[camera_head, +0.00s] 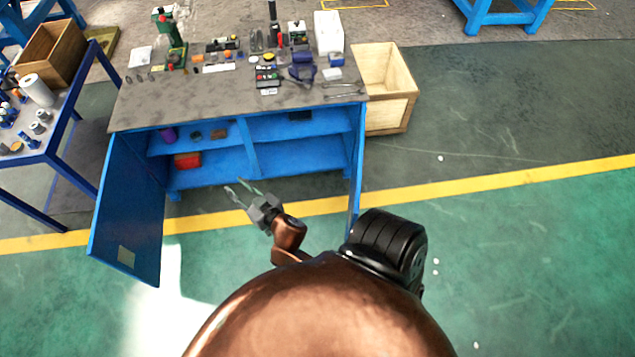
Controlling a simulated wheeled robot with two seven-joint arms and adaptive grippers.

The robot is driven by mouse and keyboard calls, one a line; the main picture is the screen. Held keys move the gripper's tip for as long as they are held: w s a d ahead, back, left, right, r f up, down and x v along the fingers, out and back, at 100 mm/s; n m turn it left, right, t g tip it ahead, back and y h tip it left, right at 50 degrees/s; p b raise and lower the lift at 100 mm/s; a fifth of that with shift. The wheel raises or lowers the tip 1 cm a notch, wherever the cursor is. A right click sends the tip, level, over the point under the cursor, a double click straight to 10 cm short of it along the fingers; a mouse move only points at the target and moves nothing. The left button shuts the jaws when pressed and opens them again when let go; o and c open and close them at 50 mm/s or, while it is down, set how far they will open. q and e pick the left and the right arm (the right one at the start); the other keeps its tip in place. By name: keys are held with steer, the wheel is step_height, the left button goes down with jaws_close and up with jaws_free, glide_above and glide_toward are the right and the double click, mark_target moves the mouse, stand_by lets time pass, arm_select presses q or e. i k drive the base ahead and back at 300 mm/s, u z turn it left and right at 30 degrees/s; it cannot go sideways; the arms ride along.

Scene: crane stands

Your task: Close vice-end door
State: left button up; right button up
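A blue cabinet under a grey-topped workbench (235,105) has both doors open. The left door (127,218) swings out wide toward me, with a small pale plate low on its face. The right door (355,178) shows nearly edge-on, its lower part hidden behind my arm. A green upright tool (172,42) stands at the bench's left end and a dark blue tool (301,73) lies toward the right; I cannot tell which is the vice. My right gripper (236,186) is open and empty, between the two doors in front of the shelves. My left gripper is not in view.
The shelves hold a red box (187,160) and a purple item (168,134). A wooden crate (386,90) stands right of the bench. A blue table (50,135) with small parts is at the left. The green floor at right is clear.

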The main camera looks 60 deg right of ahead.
mark_target(359, 186)
steer(key=u, duration=1.2)
steer(key=k, duration=1)
steer(key=z, duration=2.1)
